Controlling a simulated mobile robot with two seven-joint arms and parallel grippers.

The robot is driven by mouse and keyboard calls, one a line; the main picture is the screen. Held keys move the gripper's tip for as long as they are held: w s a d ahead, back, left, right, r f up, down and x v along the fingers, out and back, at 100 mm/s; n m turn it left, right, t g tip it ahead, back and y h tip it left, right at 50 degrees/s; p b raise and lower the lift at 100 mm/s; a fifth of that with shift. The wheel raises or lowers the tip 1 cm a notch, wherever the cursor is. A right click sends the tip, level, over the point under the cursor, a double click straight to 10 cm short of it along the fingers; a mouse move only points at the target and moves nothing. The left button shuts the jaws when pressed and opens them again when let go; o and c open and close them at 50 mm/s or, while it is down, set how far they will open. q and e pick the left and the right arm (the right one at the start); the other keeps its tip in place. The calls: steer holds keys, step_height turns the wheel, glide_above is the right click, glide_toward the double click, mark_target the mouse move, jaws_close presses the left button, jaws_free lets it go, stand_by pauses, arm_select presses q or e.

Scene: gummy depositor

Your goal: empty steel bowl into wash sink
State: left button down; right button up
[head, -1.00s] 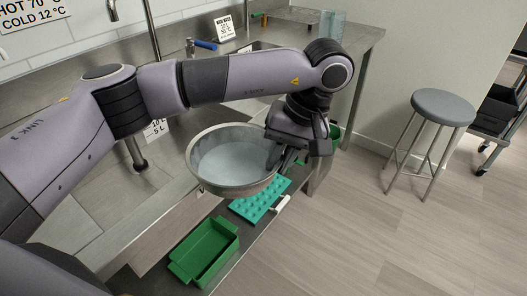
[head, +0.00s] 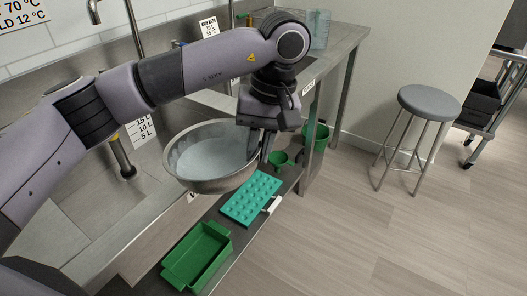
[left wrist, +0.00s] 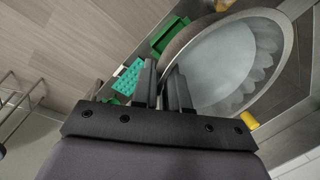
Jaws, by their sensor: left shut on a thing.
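The steel bowl (head: 190,185) is round and hangs in the air in front of the sink counter, with pale grey-blue contents or a pale inside. My left gripper (head: 264,148) is shut on its right rim, and the bowl looks near level. In the left wrist view the bowl (left wrist: 290,62) lies right of the two fingers (left wrist: 163,85), close against them. A sink basin (head: 75,200) with a litre-marked label (head: 140,130) lies left of the bowl; my arm partly covers the counter. I cannot tell for sure which basin is the wash sink. My right gripper does not show.
A lower shelf holds a green tray (head: 197,256), a teal mould (head: 251,198) and a green funnel (head: 279,160). A green bucket (head: 316,138) stands beyond. A grey stool (head: 429,103) stands at right on open floor. A tap spout (head: 93,12) rises at the back left.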

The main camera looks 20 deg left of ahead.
arm_select(q)
steer(key=shift+a+r+h, duration=0.7)
steer(key=shift+a+r, duration=0.3)
steer(key=shift+a+r+h+b, duration=0.45)
steer(key=shift+a+r+h, duration=0.5)
steer(key=shift+a, duration=0.2)
steer(key=a+r+h, duration=0.1)
steer(key=a+r, duration=0.1)
steer(key=a, duration=0.1)
steer(key=shift+s+a+h+b, duration=0.1)
steer(key=shift+h+b, duration=0.25)
steer(key=shift+a+r+h+b, duration=0.1)
steer(key=shift+a+r+h, duration=0.2)
steer(key=shift+a, duration=0.3)
steer(key=shift+a+r+h+b, duration=0.2)
steer(key=shift+a+h, duration=0.15)
steer(key=shift+a, duration=0.2)
steer(key=shift+a+r+h+b, duration=0.1)
steer(key=shift+a+r+h, duration=0.2)
steer(key=shift+a, duration=0.3)
